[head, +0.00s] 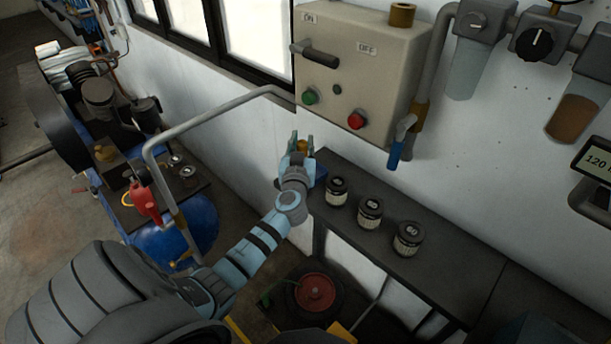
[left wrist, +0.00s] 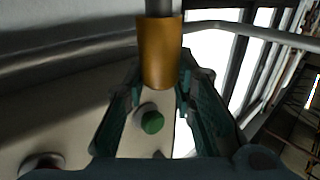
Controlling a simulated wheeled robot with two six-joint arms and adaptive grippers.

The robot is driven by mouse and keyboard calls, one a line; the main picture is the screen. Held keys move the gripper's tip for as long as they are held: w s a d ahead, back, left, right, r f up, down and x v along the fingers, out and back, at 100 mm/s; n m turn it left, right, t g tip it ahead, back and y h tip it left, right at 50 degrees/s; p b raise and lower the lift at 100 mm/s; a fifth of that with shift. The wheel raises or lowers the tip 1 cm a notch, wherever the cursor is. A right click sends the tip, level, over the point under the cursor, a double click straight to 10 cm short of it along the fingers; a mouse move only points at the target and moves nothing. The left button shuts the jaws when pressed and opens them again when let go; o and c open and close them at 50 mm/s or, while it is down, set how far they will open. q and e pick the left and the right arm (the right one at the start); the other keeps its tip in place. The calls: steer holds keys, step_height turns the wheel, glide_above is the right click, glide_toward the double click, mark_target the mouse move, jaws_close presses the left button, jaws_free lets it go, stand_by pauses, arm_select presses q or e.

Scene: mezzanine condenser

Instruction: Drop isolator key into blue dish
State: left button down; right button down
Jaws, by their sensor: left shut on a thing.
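The left gripper (head: 301,143) is up at the left end of the dark shelf, in front of the white wall. It is shut on a brass-coloured piece, which I take to be the isolator key (head: 303,146). In the left wrist view the key (left wrist: 160,55) shows as a brass cylinder with a grey shaft between the fingers. The blue dish (head: 320,174) is at the shelf's left end, just right of the gripper's wrist and partly hidden by it. The right gripper is not in view.
Several dark jars, the nearest to the dish being this one (head: 337,191), stand in a row on the shelf (head: 450,265). A grey switch box (head: 360,70) with green and red buttons hangs above. A grey pipe rail (head: 215,120) runs left of the gripper.

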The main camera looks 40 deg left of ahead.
arm_select(q)
steer(key=a+f+n+g+y+b, duration=0.1)
steer(key=w+a+f+n+g+y+b, duration=0.1)
steer(key=a+f+g+y+b, duration=0.1)
steer(key=f+b, duration=0.1)
steer(key=shift+w+f+n, duration=0.1)
steer(key=shift+w+n, duration=0.3)
steer(key=c, duration=1.3)
jaws_free()
steer(key=v, duration=1.2)
steer(key=shift+d+f, duration=0.1)
